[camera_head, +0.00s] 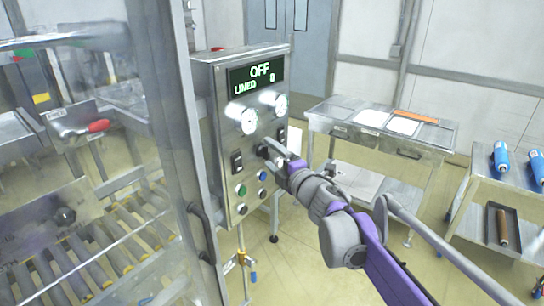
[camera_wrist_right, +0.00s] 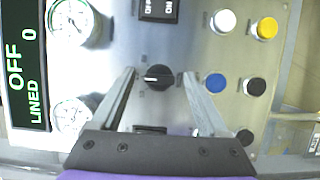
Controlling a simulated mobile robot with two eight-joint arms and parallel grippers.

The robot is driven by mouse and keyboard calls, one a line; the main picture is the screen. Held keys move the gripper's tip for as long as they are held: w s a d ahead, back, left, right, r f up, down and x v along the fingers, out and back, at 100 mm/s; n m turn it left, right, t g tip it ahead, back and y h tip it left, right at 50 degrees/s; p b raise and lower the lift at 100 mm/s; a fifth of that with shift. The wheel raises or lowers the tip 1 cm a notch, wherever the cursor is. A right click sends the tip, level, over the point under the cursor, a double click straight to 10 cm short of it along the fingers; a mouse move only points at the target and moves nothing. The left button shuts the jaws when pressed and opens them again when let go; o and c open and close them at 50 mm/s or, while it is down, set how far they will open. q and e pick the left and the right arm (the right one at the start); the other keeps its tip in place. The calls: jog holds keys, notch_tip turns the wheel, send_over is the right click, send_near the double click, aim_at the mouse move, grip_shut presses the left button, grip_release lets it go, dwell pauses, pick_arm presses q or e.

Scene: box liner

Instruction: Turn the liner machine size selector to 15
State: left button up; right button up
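The liner machine's panel (camera_head: 225,120) is a steel box front. Its display (camera_head: 256,75) reads OFF, LINED 0. The size selector is a round black knob (camera_wrist_right: 158,77) in the right wrist view. Its light pointer mark points left in that picture, toward the display side; the labels around it are too small to read. My right gripper (camera_head: 276,150) is at the panel in the head view. In the wrist view its two fingers (camera_wrist_right: 158,75) are open, one on each side of the knob, with gaps between them and it. My left gripper is not in view.
Two gauges (camera_head: 249,121) sit above the knob, push buttons (camera_head: 262,176) below it, and an OFF/ON rocker switch (camera_wrist_right: 158,10) beside it. A glass-walled roller conveyor (camera_head: 130,230) stands left. A steel table (camera_head: 430,137) and a rack with blue rolls (camera_head: 501,156) stand right.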

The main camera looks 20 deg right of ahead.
jog(key=v, duration=1)
jog(key=shift+s+b, duration=0.35)
jog(key=shift+b, duration=0.1)
jog(key=shift+d, duration=0.15)
